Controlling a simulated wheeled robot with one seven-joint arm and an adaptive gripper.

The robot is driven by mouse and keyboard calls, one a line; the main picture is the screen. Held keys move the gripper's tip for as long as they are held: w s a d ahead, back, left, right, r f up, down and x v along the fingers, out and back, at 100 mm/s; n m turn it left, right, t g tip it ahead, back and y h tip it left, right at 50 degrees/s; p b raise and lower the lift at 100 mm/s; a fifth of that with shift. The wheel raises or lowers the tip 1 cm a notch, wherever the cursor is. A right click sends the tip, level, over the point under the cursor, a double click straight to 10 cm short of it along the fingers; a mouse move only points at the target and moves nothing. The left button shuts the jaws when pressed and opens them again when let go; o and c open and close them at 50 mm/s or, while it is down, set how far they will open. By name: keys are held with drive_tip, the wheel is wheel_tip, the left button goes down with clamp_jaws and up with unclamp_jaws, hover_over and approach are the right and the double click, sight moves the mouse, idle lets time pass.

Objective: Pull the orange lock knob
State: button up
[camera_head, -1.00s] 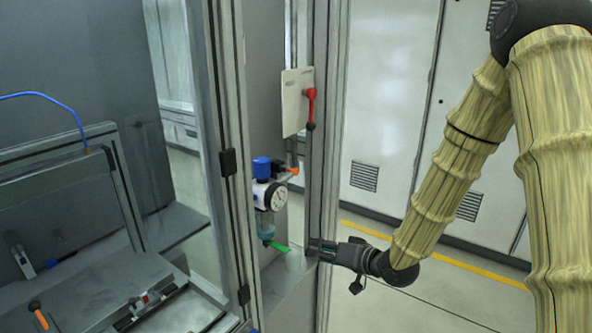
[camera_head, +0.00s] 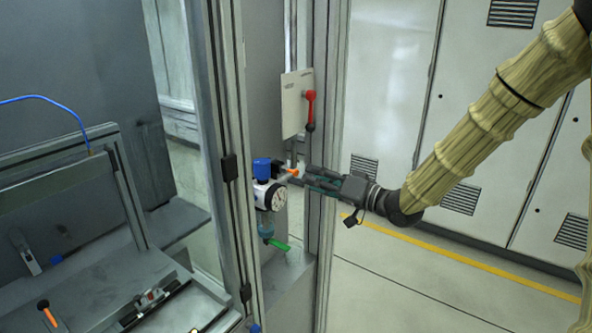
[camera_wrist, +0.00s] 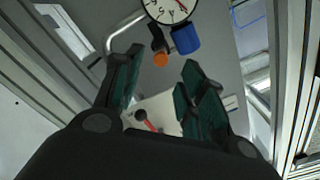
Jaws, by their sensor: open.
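The orange lock knob (camera_head: 292,172) sticks out to the right from the pressure regulator unit (camera_head: 264,170), which has a blue cap and a round white gauge (camera_head: 275,197). My gripper (camera_head: 308,178) is open and just right of the knob, fingers pointing left at it. In the wrist view the knob (camera_wrist: 160,60) shows as a small orange disc in the gap between the fingertips, beyond them. The gauge (camera_wrist: 168,8) and the blue cap (camera_wrist: 186,38) lie beside it. I see no contact between the fingers and the knob.
A red lever (camera_head: 310,108) on a pale plate (camera_head: 291,104) is above my gripper. A green handle (camera_head: 278,244) hangs below the gauge. Metal frame posts (camera_head: 322,240) stand close by. The floor to the right is open before pale cabinets (camera_head: 385,80).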

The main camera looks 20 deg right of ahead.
sight(297, 173)
drive_tip(key=shift+p+x, duration=1)
drive_tip(key=shift+x, duration=2.4)
clamp_jaws()
